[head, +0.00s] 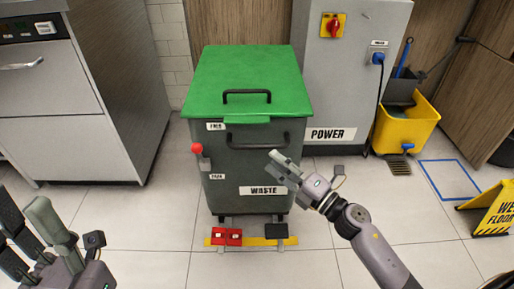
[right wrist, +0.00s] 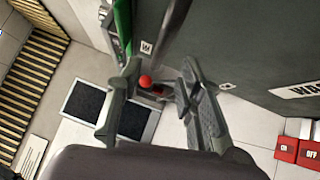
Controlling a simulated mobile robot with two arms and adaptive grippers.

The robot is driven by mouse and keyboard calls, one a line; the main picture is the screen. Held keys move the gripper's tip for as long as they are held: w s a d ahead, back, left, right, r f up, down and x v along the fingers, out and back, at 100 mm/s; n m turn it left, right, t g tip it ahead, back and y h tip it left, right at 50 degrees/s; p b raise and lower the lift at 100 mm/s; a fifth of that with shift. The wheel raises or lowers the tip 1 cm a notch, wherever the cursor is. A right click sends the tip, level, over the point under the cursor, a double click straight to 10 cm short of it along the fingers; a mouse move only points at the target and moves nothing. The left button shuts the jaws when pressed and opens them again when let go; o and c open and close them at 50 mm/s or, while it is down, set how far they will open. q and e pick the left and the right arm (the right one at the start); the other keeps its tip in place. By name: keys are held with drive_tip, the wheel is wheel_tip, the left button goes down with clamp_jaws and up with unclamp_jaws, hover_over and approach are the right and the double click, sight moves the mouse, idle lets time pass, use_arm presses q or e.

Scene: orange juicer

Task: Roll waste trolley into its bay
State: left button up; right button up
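The waste trolley (head: 225,150) stands in the middle of the head view, with a grey body, a green lid (head: 246,75) and a WASTE label. A dark push handle (head: 257,142) crosses its front. A red-knobbed lever (head: 197,149) is on its left; the red knob (right wrist: 145,81) shows between my right fingers in the right wrist view, farther off. My right gripper (head: 276,166) is open and empty by the trolley's front, just right of and below the handle; contact is unclear. My left gripper (head: 22,218) is open and empty at the lower left, away from the trolley.
A steel machine (head: 115,80) stands left, a POWER cabinet (head: 350,80) right. A yellow mop bucket (head: 405,125), blue floor outline (head: 448,178) and wet-floor sign (head: 492,211) are farther right.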

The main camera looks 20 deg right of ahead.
sight(257, 147)
drive_tip(key=x, duration=0.7)
drive_tip(key=shift+w+a, duration=0.1)
drive_tip(key=shift+w, duration=0.25)
drive_tip(key=shift+c, duration=0.2)
clamp_jaws()
